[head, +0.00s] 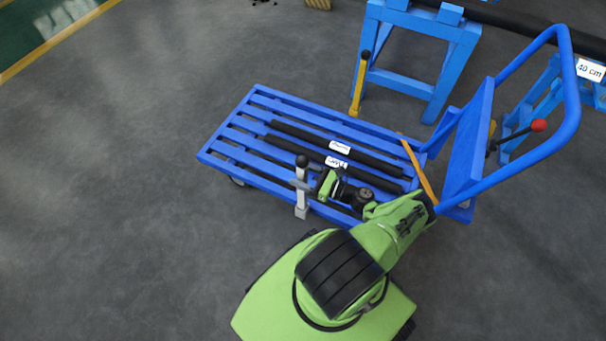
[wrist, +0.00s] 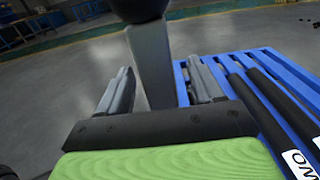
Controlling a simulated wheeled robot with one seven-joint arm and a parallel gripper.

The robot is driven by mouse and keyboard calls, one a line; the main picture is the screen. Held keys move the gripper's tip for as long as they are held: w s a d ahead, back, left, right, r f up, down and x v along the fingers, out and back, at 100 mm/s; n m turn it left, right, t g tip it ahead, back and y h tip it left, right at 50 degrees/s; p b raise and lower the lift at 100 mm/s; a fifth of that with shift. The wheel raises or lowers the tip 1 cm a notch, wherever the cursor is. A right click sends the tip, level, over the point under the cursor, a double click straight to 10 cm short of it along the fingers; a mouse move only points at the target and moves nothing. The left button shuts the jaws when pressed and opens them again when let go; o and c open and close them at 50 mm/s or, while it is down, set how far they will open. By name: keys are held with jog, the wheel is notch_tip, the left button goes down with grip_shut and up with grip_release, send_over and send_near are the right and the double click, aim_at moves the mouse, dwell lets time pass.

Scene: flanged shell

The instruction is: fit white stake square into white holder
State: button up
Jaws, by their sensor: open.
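The white stake (head: 302,195), a pale square post with a black ball on top, stands upright at the near long edge of the blue cart. Its lower end meets a small white block, which looks like the white holder (head: 301,212); how deep it sits I cannot tell. My gripper (head: 303,184) is open with a finger on each side of the stake. In the wrist view the stake (wrist: 153,65) rises between the two grey fingers, with visible gaps on both sides. The holder is hidden in the wrist view.
The blue slatted cart (head: 235,150) bears two black bars (head: 350,151) with white labels. A blue trestle (head: 400,75) stands behind. Floor at left is clear.

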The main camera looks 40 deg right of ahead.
jog(key=v, duration=1.5)
jog(key=shift+s, duration=0.4)
jog(key=shift+d, duration=0.1)
